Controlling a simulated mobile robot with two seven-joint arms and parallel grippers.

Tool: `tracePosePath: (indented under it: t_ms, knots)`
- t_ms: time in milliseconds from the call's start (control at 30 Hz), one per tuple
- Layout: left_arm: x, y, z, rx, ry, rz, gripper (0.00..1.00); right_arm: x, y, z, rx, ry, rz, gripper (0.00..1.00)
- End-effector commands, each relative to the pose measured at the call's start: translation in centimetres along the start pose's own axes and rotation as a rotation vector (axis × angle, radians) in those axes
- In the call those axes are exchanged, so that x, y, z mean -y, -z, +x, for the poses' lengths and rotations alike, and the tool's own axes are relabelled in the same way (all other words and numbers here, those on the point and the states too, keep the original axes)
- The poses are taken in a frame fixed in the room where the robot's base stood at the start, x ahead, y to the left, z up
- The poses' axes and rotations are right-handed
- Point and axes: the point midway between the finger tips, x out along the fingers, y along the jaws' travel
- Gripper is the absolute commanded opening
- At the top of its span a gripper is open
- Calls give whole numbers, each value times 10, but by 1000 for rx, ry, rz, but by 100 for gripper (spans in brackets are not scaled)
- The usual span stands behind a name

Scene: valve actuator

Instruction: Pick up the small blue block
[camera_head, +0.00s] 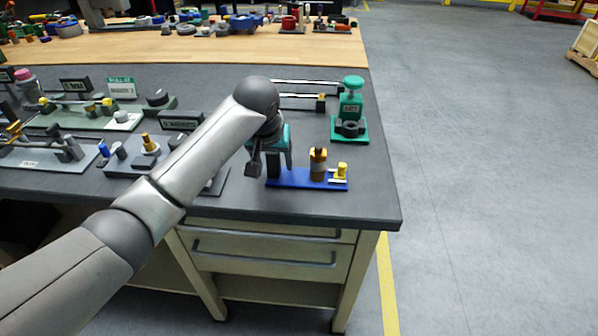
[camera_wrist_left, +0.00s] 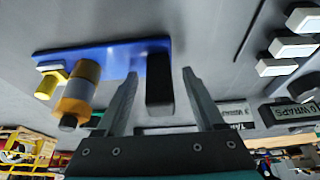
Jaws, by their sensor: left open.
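A flat blue block (camera_head: 307,178) lies near the front right corner of the grey bench. It carries a brown and yellow cylinder (camera_head: 318,165), a small yellow piece (camera_head: 340,172) and a dark upright post. In the left wrist view the blue block (camera_wrist_left: 110,60) lies beyond the fingertips, with the dark post (camera_wrist_left: 159,85) showing between the fingers. My left gripper (camera_head: 271,168) is open over the block's left end and hides part of it; it also shows in the left wrist view (camera_wrist_left: 160,74). Whether a finger touches the post, I cannot tell. My right gripper is not in view.
A green valve-like device (camera_head: 350,118) stands behind the blue block. Several labelled fixtures crowd the bench's left side, one with a small dark blue piece (camera_head: 120,152). Drawers (camera_head: 265,258) sit under the bench. The bench's right edge and front right corner (camera_head: 375,205) are clear.

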Motion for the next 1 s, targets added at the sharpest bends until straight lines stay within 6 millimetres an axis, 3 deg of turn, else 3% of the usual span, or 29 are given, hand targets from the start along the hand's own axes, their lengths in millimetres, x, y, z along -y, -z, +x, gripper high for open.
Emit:
tracePosePath:
  t_ms: [67, 667, 1000]
  knots:
    - [0, 0, 0, 0, 0, 0, 69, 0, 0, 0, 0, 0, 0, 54]
    - [0, 0, -1, 0, 0, 0, 1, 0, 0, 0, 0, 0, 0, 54]
    - [0, 0, -1, 0, -1, 0, 0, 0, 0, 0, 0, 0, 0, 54]
